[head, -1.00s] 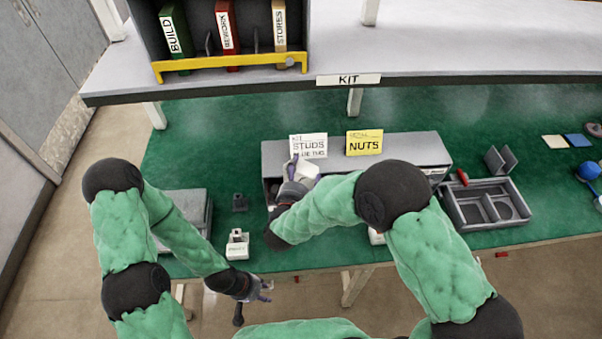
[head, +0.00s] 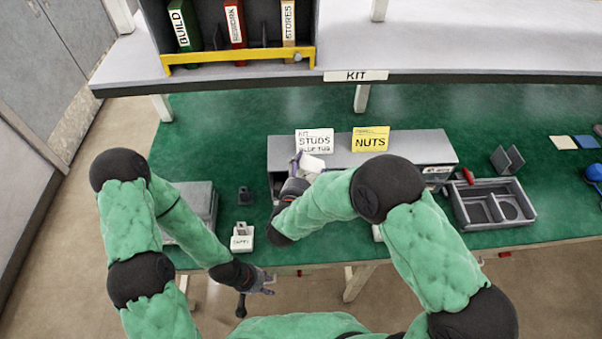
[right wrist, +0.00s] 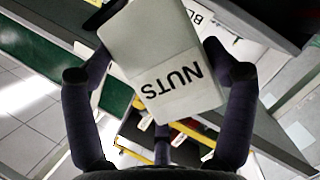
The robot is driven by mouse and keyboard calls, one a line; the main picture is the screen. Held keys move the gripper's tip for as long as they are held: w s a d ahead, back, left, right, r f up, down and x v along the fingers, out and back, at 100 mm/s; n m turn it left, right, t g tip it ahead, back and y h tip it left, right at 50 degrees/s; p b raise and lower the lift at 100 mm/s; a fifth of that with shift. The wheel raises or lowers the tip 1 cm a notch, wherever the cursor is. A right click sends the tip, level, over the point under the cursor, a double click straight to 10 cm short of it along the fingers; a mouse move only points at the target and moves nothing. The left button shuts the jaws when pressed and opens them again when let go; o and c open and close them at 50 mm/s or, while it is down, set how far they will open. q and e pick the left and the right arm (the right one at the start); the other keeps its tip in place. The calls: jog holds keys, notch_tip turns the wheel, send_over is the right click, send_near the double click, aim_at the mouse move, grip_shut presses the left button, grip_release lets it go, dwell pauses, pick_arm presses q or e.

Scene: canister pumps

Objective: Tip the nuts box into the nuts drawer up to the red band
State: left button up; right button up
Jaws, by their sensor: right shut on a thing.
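The nuts box (right wrist: 165,62) is a pale box marked NUTS. In the right wrist view it sits between the fingers of my right gripper (right wrist: 158,75), which is shut on it. In the head view the white box (head: 312,163) is tilted at the left part of a grey drawer unit (head: 345,150), with my right gripper (head: 298,180) beside it. A yellow NUTS card (head: 370,139) stands on top of the unit. My right arm covers much of the unit's front; the nuts drawer's inside and red band are hidden. My left gripper (head: 262,284) is empty and open near the table's front edge.
A white STUDS card (head: 314,141) stands beside the yellow card. A grey divided tray (head: 492,205) lies at right, with a small red item (head: 468,176) by it. A white labelled block (head: 242,238) stands at front left. The KIT shelf (head: 450,77) overhangs the back.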

jog(key=shift+a+r+n+h+p, duration=0.25)
jog(key=shift+r+n+h+p, duration=0.2)
jog(key=shift+n+p, duration=0.35)
dwell(2.1)
jog(key=shift+a+r+n+t, duration=0.1)
jog(key=shift+r+n+t, duration=0.1)
jog(key=shift+n+t, duration=0.1)
jog(key=shift+a+r+n+p, duration=0.1)
jog(key=shift+r+n+p, duration=0.05)
jog(key=shift+n+p, duration=0.3)
dwell(2.0)
jog(key=shift+a+r+t+h, duration=0.1)
jog(key=shift+r+t+h, duration=0.05)
jog(key=shift+t+h, duration=0.15)
jog(key=shift+n, duration=0.25)
dwell(1.8)
